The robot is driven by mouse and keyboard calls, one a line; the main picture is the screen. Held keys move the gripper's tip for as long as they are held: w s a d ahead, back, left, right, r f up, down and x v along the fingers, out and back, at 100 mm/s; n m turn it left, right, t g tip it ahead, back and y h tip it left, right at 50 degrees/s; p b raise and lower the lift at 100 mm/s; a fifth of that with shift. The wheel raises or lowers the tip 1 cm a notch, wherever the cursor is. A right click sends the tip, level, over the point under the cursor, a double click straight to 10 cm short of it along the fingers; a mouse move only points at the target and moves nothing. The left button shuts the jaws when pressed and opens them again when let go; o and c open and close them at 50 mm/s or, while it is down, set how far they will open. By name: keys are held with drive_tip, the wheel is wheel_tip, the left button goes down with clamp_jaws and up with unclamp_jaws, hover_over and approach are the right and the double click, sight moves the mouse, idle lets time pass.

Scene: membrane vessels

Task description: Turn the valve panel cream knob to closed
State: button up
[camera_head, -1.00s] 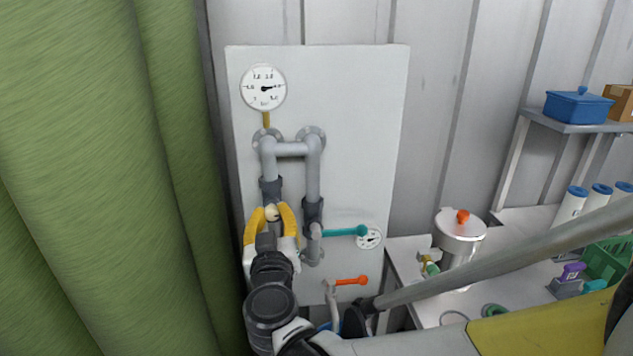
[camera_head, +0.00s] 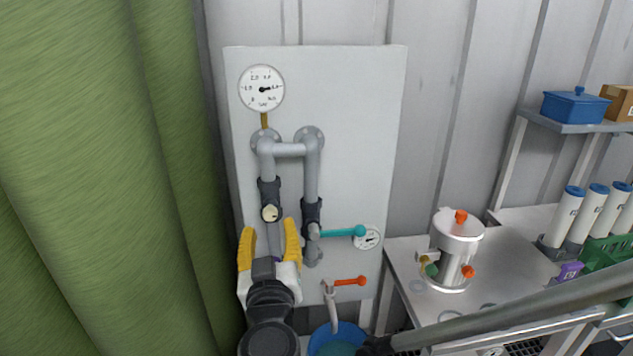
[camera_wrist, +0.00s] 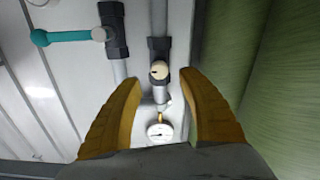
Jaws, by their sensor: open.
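The valve panel (camera_head: 360,100) is a pale grey board with grey pipes. The cream knob (camera_head: 270,213) sits on a dark valve body on the left pipe. It also shows in the wrist view (camera_wrist: 159,70), a small round cream cap with a dark mark. My gripper (camera_head: 270,232) is open, with two yellow fingers just below the knob in the head view. In the wrist view my gripper (camera_wrist: 158,78) has its fingers spread to either side, the knob seen between and just beyond the tips. Nothing is held, and the knob is clear of both fingers.
A teal lever (camera_head: 343,233) and an orange lever (camera_head: 349,282) stick out right of the knob. A pressure gauge (camera_head: 261,89) is at the panel's top left. A green curtain (camera_head: 90,170) hangs close on the left. A steel pot (camera_head: 455,250) stands on the bench at right.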

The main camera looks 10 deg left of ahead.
drive_tip(key=v, duration=0.6)
drive_tip(key=shift+s, duration=0.1)
drive_tip(key=w+d+f+m+g+h, duration=0.2)
drive_tip(key=d+h, duration=0.1)
drive_tip(key=d, duration=0.6)
drive_tip(key=w+d+f+m+g+h, duration=0.1)
drive_tip(key=w+d+f+g+h, duration=0.15)
drive_tip(key=d, duration=0.75)
drive_tip(key=s+d+f+m+g, duration=0.1)
drive_tip(key=s+d+f+g, duration=0.1)
drive_tip(key=s+d, duration=0.4)
drive_tip(key=s+d+f+g+y, duration=0.1)
drive_tip(key=s+d+f+g, duration=0.2)
drive_tip(key=s+d, duration=0.3)
drive_tip(key=shift+s+d+m+g, duration=0.3)
drive_tip(key=shift+s+m+g, duration=0.1)
drive_tip(key=shift+g, duration=0.05)
